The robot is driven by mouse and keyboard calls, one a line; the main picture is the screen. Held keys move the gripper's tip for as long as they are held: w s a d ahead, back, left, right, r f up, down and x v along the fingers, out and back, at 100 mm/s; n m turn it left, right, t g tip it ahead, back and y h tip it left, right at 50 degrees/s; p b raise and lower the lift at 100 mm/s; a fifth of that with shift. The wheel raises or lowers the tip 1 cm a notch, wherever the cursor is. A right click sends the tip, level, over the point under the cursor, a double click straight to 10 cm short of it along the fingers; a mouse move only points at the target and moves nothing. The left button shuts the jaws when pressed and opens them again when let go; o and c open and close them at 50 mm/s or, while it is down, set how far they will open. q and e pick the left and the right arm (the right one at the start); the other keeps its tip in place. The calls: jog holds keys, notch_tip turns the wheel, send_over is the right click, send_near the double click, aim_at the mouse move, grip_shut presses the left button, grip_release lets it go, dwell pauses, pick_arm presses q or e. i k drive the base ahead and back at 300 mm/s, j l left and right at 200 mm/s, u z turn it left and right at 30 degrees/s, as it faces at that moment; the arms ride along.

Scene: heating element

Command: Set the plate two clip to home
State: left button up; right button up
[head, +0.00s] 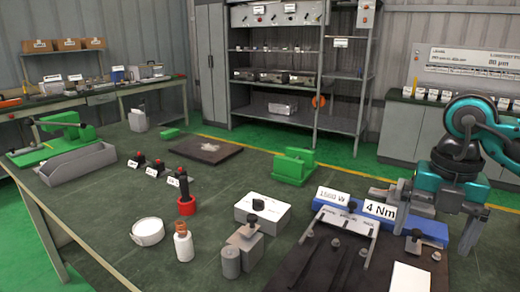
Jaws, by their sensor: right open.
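My right gripper (386,195) comes in from the right edge. My left gripper is not in view.
On the green bench stand a white box with a black knob (262,213), a grey block (245,243), a white bottle (184,246), a white dish (148,232), a red-based black tool (186,205) and a green fixture (293,166). The left-centre bench front is clear.

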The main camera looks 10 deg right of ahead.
aim_at(414, 245)
jog(key=k, duration=1)
